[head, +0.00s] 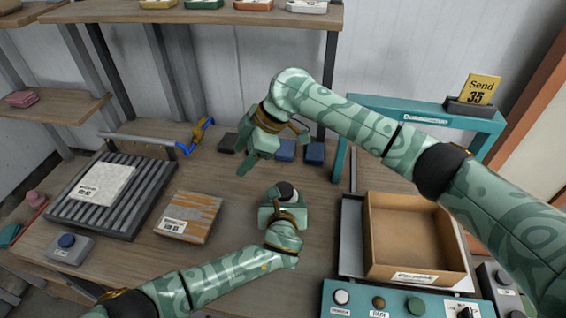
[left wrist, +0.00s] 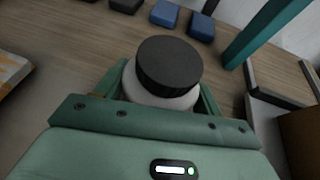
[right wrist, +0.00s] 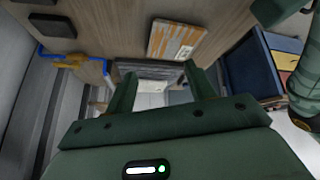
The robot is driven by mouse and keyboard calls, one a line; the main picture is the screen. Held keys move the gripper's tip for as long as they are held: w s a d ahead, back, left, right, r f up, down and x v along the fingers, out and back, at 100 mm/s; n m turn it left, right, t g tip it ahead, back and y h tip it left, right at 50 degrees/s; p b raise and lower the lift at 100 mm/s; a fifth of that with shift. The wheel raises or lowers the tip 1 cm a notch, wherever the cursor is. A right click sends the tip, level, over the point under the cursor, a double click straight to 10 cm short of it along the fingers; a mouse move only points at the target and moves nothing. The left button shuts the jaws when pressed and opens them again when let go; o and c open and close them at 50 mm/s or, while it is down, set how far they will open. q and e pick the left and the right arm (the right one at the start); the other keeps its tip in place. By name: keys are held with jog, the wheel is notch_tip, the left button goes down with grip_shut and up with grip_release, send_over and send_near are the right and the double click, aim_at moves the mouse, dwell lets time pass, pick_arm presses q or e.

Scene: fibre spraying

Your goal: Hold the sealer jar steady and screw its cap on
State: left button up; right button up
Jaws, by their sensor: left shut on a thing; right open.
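The sealer jar is white with a black cap. In the left wrist view the jar (left wrist: 150,93) stands between my left fingers, and the cap (left wrist: 170,66) sits on its top; I cannot tell how tightly. In the head view the cap (head: 285,190) shows above my left gripper (head: 283,208), which is shut on the jar and hides most of it. My right gripper (head: 250,160) is open and empty, above the table, behind and to the left of the jar. Its spread fingers (right wrist: 158,72) show in the right wrist view with nothing between them.
An open cardboard box (head: 405,235) stands right of the jar, behind a teal button panel (head: 395,303). An orange-striped package (head: 188,217) and a roller rack (head: 130,215) lie to the left. Dark and blue blocks (head: 285,150) sit behind. A teal frame (head: 385,107) stands back right.

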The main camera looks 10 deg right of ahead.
jog(key=w+a+r+m+t+y, duration=0.25)
jog(key=a+r+t+y, duration=0.2)
jog(key=r, duration=0.35)
jog(key=w+a+r+m+t+y, duration=0.1)
jog(key=w+a+r+t+y, duration=0.3)
jog(key=r, duration=0.4)
jog(key=w+d+r+m+t+h, duration=0.4)
jog(key=w+d+m+t+h, duration=0.4)
jog(key=m+t, duration=0.4)
jog(key=d+f+m+g+h, duration=0.6)
jog(key=d+f+m+h, duration=0.15)
jog(key=m+h, duration=0.3)
jog(key=m+g+y, duration=0.3)
jog(key=m+g, duration=0.2)
jog(key=g, duration=1.1)
send_over(283, 189)
jog(key=f, duration=1.4)
jog(key=shift+w+d, duration=0.15)
jog(key=shift+w, duration=0.1)
jog(key=shift+s+a+r+m+y, duration=0.1)
jog(key=shift+s+a+m+y, duration=0.1)
jog(key=shift+s+m+y, duration=0.1)
jog(key=shift+f, duration=4.05)
